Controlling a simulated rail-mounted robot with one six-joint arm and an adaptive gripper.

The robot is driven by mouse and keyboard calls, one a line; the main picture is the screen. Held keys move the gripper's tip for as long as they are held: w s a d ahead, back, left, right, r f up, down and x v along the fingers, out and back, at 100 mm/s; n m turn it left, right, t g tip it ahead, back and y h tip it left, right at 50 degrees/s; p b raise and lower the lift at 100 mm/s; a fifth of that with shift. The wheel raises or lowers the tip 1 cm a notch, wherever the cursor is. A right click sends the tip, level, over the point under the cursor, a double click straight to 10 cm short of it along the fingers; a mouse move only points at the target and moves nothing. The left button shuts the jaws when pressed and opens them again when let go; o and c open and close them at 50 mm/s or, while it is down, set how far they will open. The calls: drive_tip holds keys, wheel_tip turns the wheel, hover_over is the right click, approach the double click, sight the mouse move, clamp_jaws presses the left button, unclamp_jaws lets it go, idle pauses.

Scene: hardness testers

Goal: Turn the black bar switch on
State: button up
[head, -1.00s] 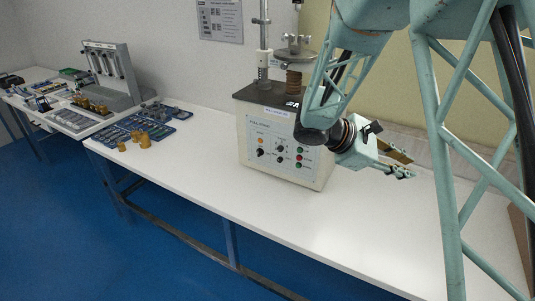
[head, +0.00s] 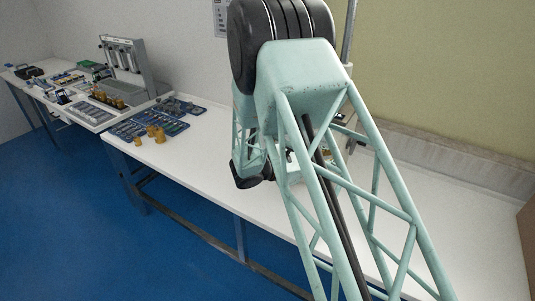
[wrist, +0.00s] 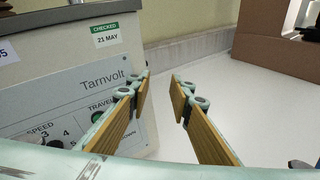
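In the wrist view my gripper (wrist: 160,88) is open and empty, its two tan-padded fingers apart. It is in front of the right part of a grey machine (wrist: 60,85) marked Tarnvolt. The left finger overlaps the panel in the picture; whether it touches cannot be told. A green button (wrist: 97,116) under the TRAVEL label shows beside the left finger. Dark knob parts (wrist: 50,143) show near the SPEED scale at lower left, cut off by my own arm part. I cannot make out the black bar switch. In the head view my arm hides the panel and gripper.
The white table (head: 460,220) is clear to the right of the machine. A brown box (wrist: 270,35) stands at the back right. Blue trays (head: 150,128) and brass pieces (head: 155,133) lie on the table's left part. A wall (head: 440,80) runs behind.

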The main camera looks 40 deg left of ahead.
drive_tip(key=s+a+f+n+t+y+p, duration=0.1)
drive_tip(key=s+a+f+n+y, duration=0.2)
drive_tip(key=a, duration=0.5)
drive_tip(key=s+a+f+n+t+y+p, duration=0.1)
drive_tip(key=s+a+f+n+y+p, duration=0.1)
drive_tip(key=s+a+f, duration=0.3)
drive_tip(key=s+a+f+n+t+y+p, duration=0.1)
drive_tip(key=s+a+f+n+y, duration=0.2)
drive_tip(key=s+a, duration=0.4)
drive_tip(key=a+f, duration=0.1)
drive_tip(key=a, duration=0.5)
drive_tip(key=shift+s+n+y, duration=0.2)
drive_tip(key=shift+n+y, duration=0.1)
drive_tip(key=shift+n, duration=0.1)
drive_tip(key=shift+w, duration=0.1)
drive_tip(key=w+a, duration=0.2)
drive_tip(key=w, duration=1.1)
drive_tip(key=shift+w+p, duration=0.25)
drive_tip(key=shift+p, duration=0.15)
drive_tip(key=shift+c, duration=0.2)
clamp_jaws()
